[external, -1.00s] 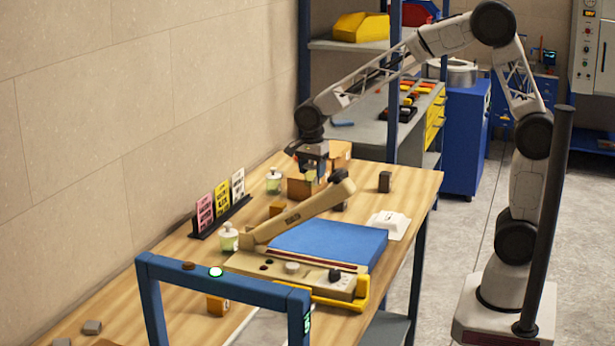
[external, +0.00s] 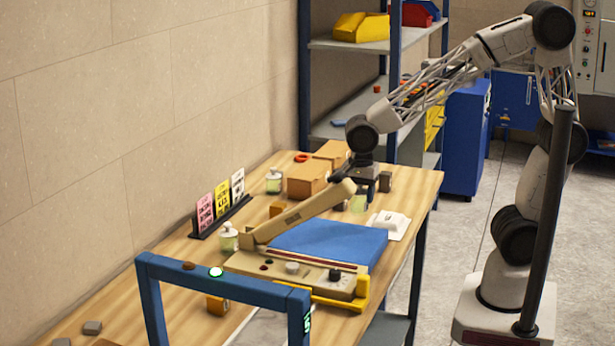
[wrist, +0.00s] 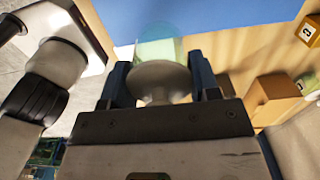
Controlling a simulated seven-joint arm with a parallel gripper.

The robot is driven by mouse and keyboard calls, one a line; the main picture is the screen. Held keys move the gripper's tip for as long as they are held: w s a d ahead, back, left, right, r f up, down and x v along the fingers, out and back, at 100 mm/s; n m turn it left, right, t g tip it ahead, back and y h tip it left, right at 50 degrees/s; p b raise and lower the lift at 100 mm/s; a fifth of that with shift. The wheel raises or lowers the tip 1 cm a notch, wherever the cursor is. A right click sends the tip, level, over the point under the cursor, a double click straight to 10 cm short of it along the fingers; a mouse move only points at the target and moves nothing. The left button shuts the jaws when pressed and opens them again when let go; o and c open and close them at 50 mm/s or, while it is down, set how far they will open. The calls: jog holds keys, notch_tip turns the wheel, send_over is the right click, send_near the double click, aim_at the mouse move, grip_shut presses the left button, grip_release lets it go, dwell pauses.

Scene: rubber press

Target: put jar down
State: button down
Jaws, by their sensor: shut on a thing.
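My gripper (external: 362,186) is shut on a jar with pale green contents (external: 358,203). In the wrist view the fingers (wrist: 162,78) clasp its rounded pale lid (wrist: 158,83), and the green body (wrist: 157,50) shows beyond. The jar hangs at the right part of the wooden table (external: 415,186), behind the press's blue pad (external: 325,240). I cannot tell whether its base touches the table. Two similar jars stand on the table, one near the back (external: 273,183) and one left of the press arm (external: 229,240).
The press's beige arm (external: 300,213) slants up close to my gripper. A white item (external: 390,222) lies right of the jar, and a dark block (external: 385,181) stands behind it. Cardboard boxes (external: 306,180) sit to the left. A card rack (external: 222,216) stands by the wall.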

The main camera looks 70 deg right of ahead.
jog(key=shift+s+a, duration=0.2)
jog(key=shift+s, duration=0.35)
jog(key=shift+w, duration=0.1)
jog(key=w+a, duration=0.2)
jog(key=w, duration=0.3)
jog(key=w+a+f, duration=0.1)
jog(key=w+a, duration=0.1)
jog(key=w, duration=0.3)
jog(key=w+a, duration=0.1)
jog(key=w, duration=0.3)
jog(key=shift+w+a+f, duration=0.3)
jog(key=shift+w+a, duration=0.1)
jog(key=shift+f, duration=1.75)
jog(key=shift+f, duration=0.1)
